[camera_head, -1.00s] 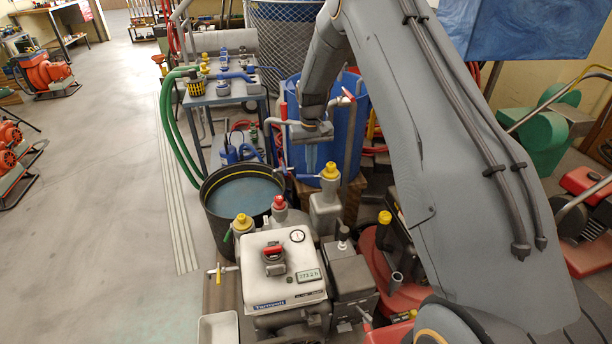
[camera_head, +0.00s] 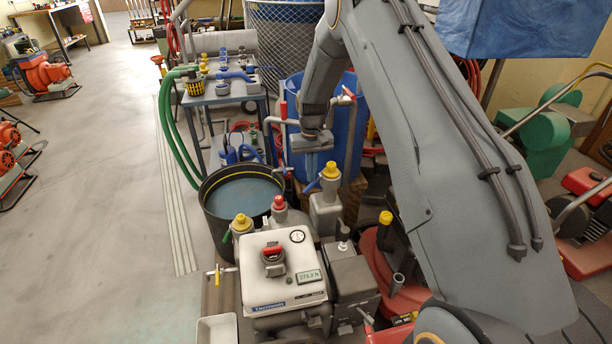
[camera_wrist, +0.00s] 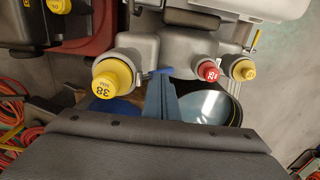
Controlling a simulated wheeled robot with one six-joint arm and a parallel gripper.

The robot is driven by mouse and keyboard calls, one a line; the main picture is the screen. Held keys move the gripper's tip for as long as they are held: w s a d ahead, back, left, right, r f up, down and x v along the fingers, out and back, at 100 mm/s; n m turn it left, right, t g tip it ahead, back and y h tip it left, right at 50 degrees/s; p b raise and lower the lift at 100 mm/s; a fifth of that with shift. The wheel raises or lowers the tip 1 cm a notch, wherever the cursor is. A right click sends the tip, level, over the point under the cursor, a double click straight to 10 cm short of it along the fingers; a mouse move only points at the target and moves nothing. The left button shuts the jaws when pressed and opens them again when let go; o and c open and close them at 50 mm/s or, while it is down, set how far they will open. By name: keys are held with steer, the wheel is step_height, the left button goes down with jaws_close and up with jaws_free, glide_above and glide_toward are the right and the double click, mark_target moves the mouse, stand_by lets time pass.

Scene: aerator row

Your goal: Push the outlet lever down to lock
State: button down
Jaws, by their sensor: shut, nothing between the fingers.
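The blue outlet lever (camera_head: 312,186) sits on the grey outlet fitting with a yellow cap (camera_head: 330,170), right of the black tub. In the head view it slants down to the left. My gripper (camera_head: 311,170) is shut and empty, pointing down just above the lever. In the wrist view the lever (camera_wrist: 160,71) shows beside the yellow-capped fitting (camera_wrist: 114,78), at the tips of my shut fingers (camera_wrist: 158,80). The fingers hide part of it, and I cannot tell whether they touch it.
A black tub of water (camera_head: 240,195) stands left of the lever. A red cap (camera_head: 279,202) and another yellow cap (camera_head: 241,221) stand on neighbouring fittings. A white unit with a display (camera_head: 290,270) is in front. A blue barrel (camera_head: 350,110) stands behind.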

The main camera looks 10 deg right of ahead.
mark_target(305, 190)
steer(key=shift+f, duration=0.6)
step_height(305, 190, up, 11)
steer(key=a+p, duration=0.2)
steer(key=p, duration=0.2)
stand_by(0.4)
steer(key=s+d+r, duration=0.1)
steer(key=s+r, duration=0.4)
steer(key=s, duration=0.4)
steer(key=s+r, duration=0.5)
steer(key=s, duration=0.4)
steer(key=s+r, duration=0.1)
steer(key=s, duration=1.9)
steer(key=shift+d+r, duration=0.2)
steer(key=shift+d, duration=0.25)
